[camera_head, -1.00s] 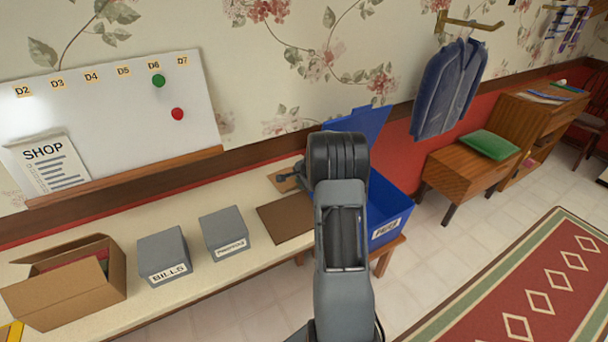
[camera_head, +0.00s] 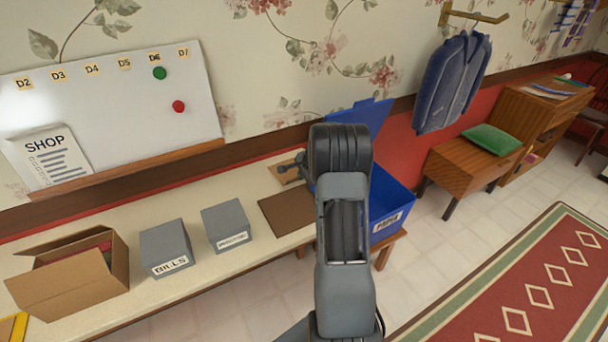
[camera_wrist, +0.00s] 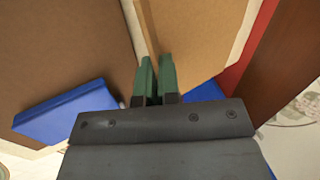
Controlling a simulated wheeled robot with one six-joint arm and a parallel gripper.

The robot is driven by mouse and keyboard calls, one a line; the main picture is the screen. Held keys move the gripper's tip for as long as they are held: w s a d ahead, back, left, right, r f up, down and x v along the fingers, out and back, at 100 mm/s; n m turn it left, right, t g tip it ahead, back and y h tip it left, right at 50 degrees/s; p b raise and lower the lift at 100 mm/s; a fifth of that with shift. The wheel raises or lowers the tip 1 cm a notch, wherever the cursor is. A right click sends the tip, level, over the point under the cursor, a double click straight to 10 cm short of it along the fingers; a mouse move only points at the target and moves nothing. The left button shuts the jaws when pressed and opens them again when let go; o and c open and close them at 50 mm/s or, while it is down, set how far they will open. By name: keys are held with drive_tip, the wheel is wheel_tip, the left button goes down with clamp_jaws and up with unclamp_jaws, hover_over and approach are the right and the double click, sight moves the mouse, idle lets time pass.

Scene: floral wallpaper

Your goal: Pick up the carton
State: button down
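An open brown cardboard carton (camera_head: 75,292) stands on the cream bench at the far left of the head view. Its flaps are up, and something red and green shows inside. My gripper (camera_wrist: 157,62) shows in the wrist view as two green fingers close together, with only a slim gap and nothing visible held. It is over the bench's right part, by a tan board (camera_wrist: 195,35) and a dark brown mat (camera_wrist: 60,50). It is far to the right of the carton. In the head view my arm hides most of it.
Two grey boxes, one labelled BILLS (camera_head: 165,245) and another (camera_head: 226,222), stand between the carton and the mat (camera_head: 288,211). An open blue bin (camera_head: 390,205) is behind and right of my arm. A whiteboard (camera_head: 120,110) stands against the wall. A rug (camera_head: 500,290) lies right.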

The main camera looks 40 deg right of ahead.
wheel_tip(320, 180, up, 3)
drive_tip(key=shift+f, duration=0.15)
drive_tip(key=s+a+r, duration=0.1)
drive_tip(key=s+r, duration=0.3)
drive_tip(key=s, duration=0.3)
drive_tip(key=s+a+r+b, duration=0.1)
drive_tip(key=s+r, duration=0.4)
drive_tip(key=s, duration=0.1)
drive_tip(key=shift+s+a+r, duration=0.25)
drive_tip(key=shift+s, duration=0.15)
drive_tip(key=shift+f, duration=0.1)
